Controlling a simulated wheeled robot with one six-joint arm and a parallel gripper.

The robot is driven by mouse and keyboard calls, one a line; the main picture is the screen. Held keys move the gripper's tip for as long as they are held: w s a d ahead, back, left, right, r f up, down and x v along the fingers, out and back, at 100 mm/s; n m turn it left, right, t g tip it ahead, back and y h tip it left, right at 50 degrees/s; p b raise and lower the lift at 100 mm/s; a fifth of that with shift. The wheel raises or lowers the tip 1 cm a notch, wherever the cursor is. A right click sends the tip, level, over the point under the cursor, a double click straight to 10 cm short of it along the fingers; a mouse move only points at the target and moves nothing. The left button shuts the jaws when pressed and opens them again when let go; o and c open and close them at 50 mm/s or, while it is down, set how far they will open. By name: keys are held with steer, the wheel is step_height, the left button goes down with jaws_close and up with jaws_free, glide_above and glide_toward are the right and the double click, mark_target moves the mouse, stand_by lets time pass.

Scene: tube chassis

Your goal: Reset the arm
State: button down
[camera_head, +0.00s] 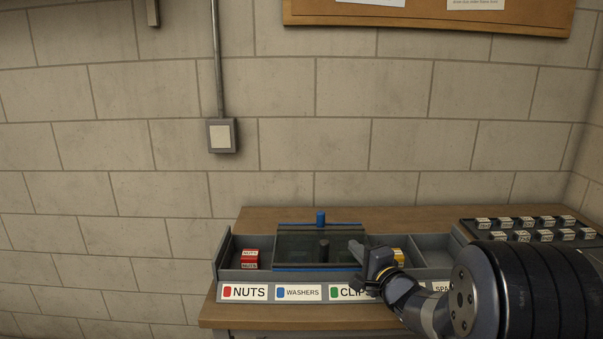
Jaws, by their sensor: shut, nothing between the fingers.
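My arm comes in from the lower right and reaches over a grey sectioned tray (225,268) on a wooden bench. My gripper (357,250) is at the arm's end, above the front of the tray near the CLIPS label (345,293). Its fingers point left and up in the picture. It is shut and no object shows in it. The gripper and arm hide part of the tray's right side and some labels.
Red boxes (250,259) sit in the left compartment and a yellow box (398,255) right of the gripper. A rack (466,235) of small labelled boxes stands at right. The bench's back left (260,214) is clear.

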steer(key=d, duration=0.6)
steer(key=shift+d+p, duration=0.2)
steer(key=shift+p, duration=0.1)
steer(key=v, duration=0.9)
steer(key=shift+s, duration=0.15)
